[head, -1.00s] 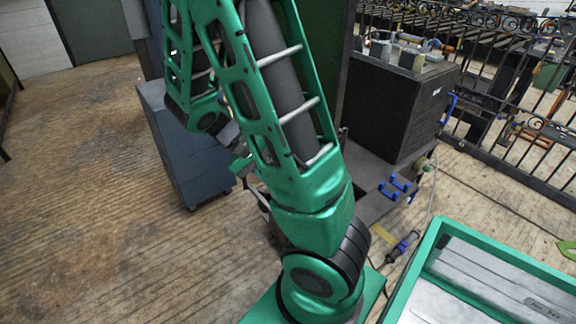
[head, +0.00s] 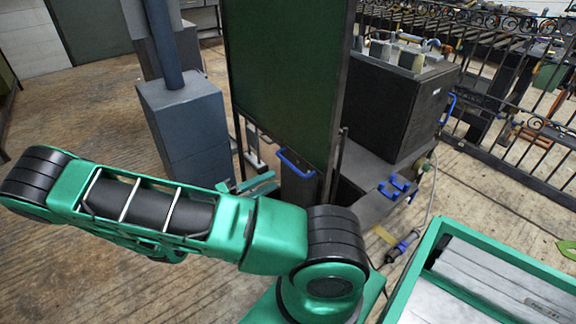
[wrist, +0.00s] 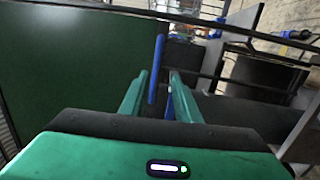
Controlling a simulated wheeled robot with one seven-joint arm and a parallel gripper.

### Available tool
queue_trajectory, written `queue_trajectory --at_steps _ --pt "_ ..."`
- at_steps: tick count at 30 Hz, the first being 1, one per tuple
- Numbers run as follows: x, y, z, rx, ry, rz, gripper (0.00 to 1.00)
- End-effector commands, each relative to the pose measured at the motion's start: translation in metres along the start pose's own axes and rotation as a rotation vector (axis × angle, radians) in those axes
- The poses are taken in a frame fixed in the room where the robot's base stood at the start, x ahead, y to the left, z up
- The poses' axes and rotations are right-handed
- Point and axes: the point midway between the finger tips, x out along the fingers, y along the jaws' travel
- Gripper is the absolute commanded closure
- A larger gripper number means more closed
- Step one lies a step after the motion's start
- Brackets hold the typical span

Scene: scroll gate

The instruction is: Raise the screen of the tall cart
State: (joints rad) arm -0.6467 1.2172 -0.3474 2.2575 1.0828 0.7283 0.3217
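The tall cart's screen is a large dark green panel in a dark frame (head: 283,75), upright in the middle of the head view. It also fills the left of the wrist view (wrist: 70,75). A blue bar handle (head: 295,163) sits at the panel's lower edge. My gripper (head: 272,180) is low in front of the panel, just left of and below the handle, partly hidden by my arm. In the wrist view its two green fingers (wrist: 158,78) are apart, with the blue handle (wrist: 157,62) showing between their tips. I cannot tell whether they touch it.
A blue-grey cabinet with a post (head: 185,120) stands left of the screen. A black box-like unit (head: 395,105) with tools on top stands right. A green-rimmed tray (head: 400,290) is at the lower right, and an iron fence (head: 515,145) runs behind. Floor at left is clear.

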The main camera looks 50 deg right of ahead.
Motion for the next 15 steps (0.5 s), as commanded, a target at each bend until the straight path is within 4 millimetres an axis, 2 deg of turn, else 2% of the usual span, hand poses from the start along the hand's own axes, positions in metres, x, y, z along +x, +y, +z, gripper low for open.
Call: queue_trajectory --at_steps 8,11,15 --pt "-0.006 -0.003 -0.009 0.017 0.078 0.094 0.70" --pt "0.001 -0.002 -0.009 0.018 0.079 0.099 0.70" --pt "0.021 0.000 -0.010 0.017 0.077 0.098 0.70"
